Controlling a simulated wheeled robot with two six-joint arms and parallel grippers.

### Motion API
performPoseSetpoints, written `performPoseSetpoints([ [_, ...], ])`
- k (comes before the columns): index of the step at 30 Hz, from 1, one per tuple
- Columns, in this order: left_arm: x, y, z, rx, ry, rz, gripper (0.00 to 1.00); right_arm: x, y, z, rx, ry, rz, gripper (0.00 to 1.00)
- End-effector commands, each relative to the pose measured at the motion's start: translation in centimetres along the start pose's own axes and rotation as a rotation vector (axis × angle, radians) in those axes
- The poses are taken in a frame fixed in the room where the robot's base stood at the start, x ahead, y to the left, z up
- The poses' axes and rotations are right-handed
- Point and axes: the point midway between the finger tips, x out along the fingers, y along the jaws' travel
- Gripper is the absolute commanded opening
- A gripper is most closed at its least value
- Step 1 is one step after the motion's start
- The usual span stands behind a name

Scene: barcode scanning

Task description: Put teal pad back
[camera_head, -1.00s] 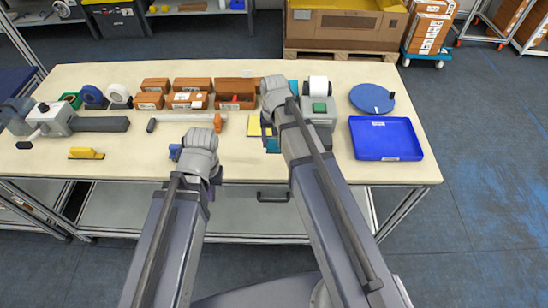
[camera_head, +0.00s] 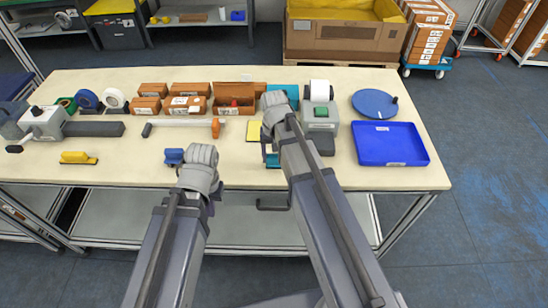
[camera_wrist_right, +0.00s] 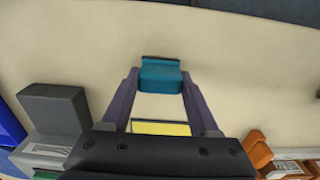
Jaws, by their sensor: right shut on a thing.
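The teal pad (camera_wrist_right: 160,76) sits between the two fingers of my right gripper (camera_wrist_right: 160,84) in the right wrist view. The gripper is shut on it, over the bare tabletop. In the head view the teal pad (camera_head: 272,160) shows just left of my right arm, near the table's front. I cannot tell whether it touches the table. A yellow pad (camera_head: 253,130) lies behind it, and the yellow pad (camera_wrist_right: 161,128) also shows between the fingers' bases in the wrist view. My left gripper (camera_head: 196,172) is near the front edge, its fingers hidden by its own wrist.
A blue object (camera_head: 174,156) lies beside my left wrist. Brown boxes (camera_head: 188,105), a teal box (camera_head: 286,90) and a grey device (camera_head: 320,115) stand behind. A blue tray (camera_head: 390,145) and blue disc (camera_head: 373,104) lie right. A yellow-handled tool (camera_head: 78,158) lies left.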

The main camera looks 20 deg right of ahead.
Motion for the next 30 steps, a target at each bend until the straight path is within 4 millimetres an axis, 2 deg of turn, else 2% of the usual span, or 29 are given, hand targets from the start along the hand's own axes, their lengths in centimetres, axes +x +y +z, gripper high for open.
performPoseSetpoints([
  [4,0.5,0.1,0.0,0.0,0.0,0.0,0.0,0.5,0.0,0.0,0.0,0.0,0.0,0.0],
  [5,0.3,0.0,0.0,0.0,0.0,0.0,0.0,0.3,0.0,0.0,0.0,0.0,0.0,0.65],
  [12,0.3,0.0,0.0,0.0,0.0,0.0,0.0,0.3,0.0,0.0,0.0,0.0,0.0,0.91],
  [23,0.0,0.0,0.0,0.0,0.0,0.0,0.0,0.0,0.0,0.0,0.0,0.0,0.0,0.91],
  [30,-1.8,-0.2,0.1,0.0,0.0,0.0,0.0,-1.8,0.0,0.0,0.0,0.0,0.0,0.91],
])
